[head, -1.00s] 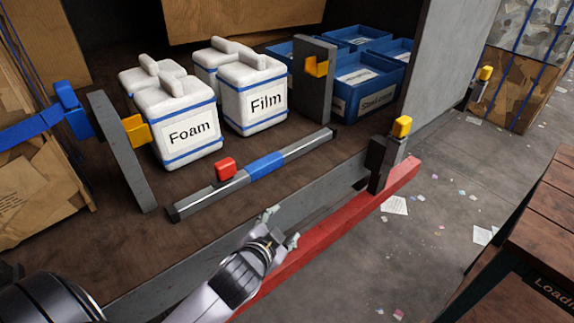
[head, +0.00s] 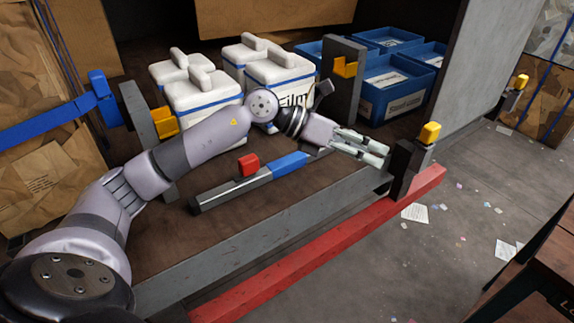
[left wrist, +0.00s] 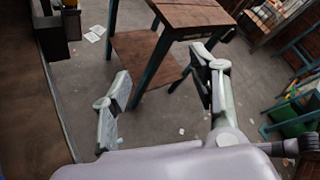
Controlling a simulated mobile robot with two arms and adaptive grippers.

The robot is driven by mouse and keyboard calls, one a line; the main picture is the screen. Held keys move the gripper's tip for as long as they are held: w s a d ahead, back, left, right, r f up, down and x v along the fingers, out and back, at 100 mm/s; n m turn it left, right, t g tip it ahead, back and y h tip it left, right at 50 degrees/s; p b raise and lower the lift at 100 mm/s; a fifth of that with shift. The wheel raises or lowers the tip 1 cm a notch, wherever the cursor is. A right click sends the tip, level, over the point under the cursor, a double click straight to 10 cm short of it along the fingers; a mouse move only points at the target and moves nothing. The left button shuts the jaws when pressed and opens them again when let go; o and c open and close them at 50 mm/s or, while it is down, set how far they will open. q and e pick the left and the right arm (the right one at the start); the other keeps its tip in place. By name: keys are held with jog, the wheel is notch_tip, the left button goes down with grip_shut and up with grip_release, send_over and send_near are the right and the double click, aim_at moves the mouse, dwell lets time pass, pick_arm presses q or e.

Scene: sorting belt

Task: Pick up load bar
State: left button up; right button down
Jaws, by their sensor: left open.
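The load bar (head: 229,187) lies on the brown deck in the head view. It is a grey bar with a blue middle section and a red block on top. My left gripper (head: 372,150) is open and empty, above the deck's front edge beyond the bar's right part. Its wrist and fingers hide the bar's far right end. In the left wrist view the open fingers (left wrist: 160,95) point out over the floor and a wooden table, with no bar between them. My right gripper is not in view.
White boxes (head: 200,92) and blue bins (head: 395,98) stand behind the bar. Grey posts with yellow brackets (head: 163,122) flank it. A red rail (head: 320,246) runs along the deck's front. A wooden table (left wrist: 190,14) stands on the paper-littered floor.

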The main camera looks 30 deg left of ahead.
pick_arm(q)
jog(key=w+a+f+y, duration=0.1)
jog(key=a+y, duration=0.5)
jog(key=a, duration=0.6)
jog(key=n+g+y, duration=0.1)
jog(key=g+y, duration=0.1)
jog(key=y, duration=0.3)
send_near(285, 160)
jog(key=shift+h, duration=0.3)
jog(key=p+x, duration=0.1)
jog(key=x, duration=0.1)
jog(key=a+p+x, duration=0.1)
jog(key=p+x, duration=0.1)
jog(key=shift+w+f, duration=0.3)
jog(key=shift+f, duration=0.1)
jog(key=p+x, duration=0.2)
jog(key=x, duration=0.1)
jog(key=p+x, duration=0.1)
jog(key=shift+d+f, duration=0.3)
jog(key=shift+d, duration=0.1)
jog(key=shift+f, duration=0.3)
jog(key=shift+c, duration=0.4)
grip_shut()
